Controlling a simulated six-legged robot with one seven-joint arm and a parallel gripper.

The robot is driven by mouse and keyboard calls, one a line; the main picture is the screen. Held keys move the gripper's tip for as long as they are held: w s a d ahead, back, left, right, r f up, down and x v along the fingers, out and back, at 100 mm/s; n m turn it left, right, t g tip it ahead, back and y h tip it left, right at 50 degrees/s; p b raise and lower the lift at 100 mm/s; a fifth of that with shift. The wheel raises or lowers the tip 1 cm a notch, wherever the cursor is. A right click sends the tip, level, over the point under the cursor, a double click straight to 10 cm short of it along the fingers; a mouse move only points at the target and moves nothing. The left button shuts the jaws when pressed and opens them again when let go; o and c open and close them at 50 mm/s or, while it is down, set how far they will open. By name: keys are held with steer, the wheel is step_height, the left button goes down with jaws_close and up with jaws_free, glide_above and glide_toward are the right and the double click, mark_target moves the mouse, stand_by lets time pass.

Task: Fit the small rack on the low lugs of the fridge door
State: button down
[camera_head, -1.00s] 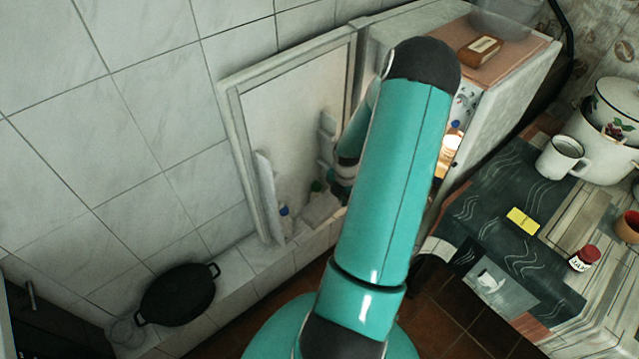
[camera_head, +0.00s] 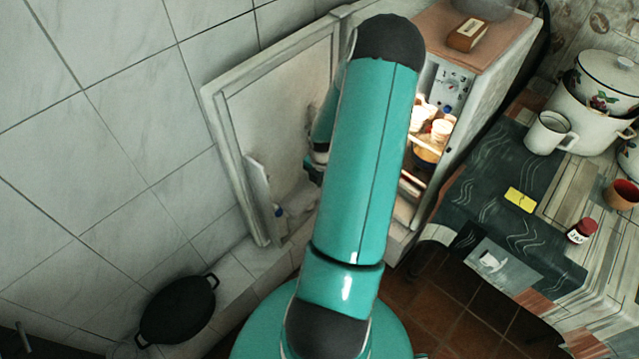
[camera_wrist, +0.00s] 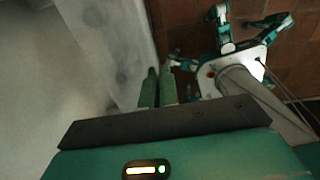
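The fridge door (camera_head: 280,110) stands wide open by the tiled wall in the head view. A pale rack (camera_head: 259,195) is upright along the door's lower left edge, with a blue-capped bottle (camera_head: 280,211) beside it. I cannot make out which piece is the small rack, nor the low lugs; my arm covers the door's right part. My gripper (camera_head: 313,172) is in front of the door, partly behind my arm. In the wrist view, its two green fingers (camera_wrist: 158,88) are close together beside a pale spotted panel (camera_wrist: 110,50). Whether anything is between them does not show.
The fridge (camera_head: 476,55) is open and lit inside, with food on its shelves. A black pan (camera_head: 178,310) sits on the low tiled ledge at lower left. The table (camera_head: 470,185) at right carries a mug (camera_head: 549,133), pots and a jar (camera_head: 581,231).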

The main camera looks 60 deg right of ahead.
steer(key=w+d+f, duration=0.1)
steer(key=w+f, duration=0.2)
steer(key=w, duration=0.7)
steer(key=shift+d+f, duration=0.25)
steer(key=shift+f, duration=0.05)
stand_by(1.6)
steer(key=c, duration=1.6)
jaws_free()
step_height(320, 180, up, 14)
steer(key=shift+f, duration=0.1)
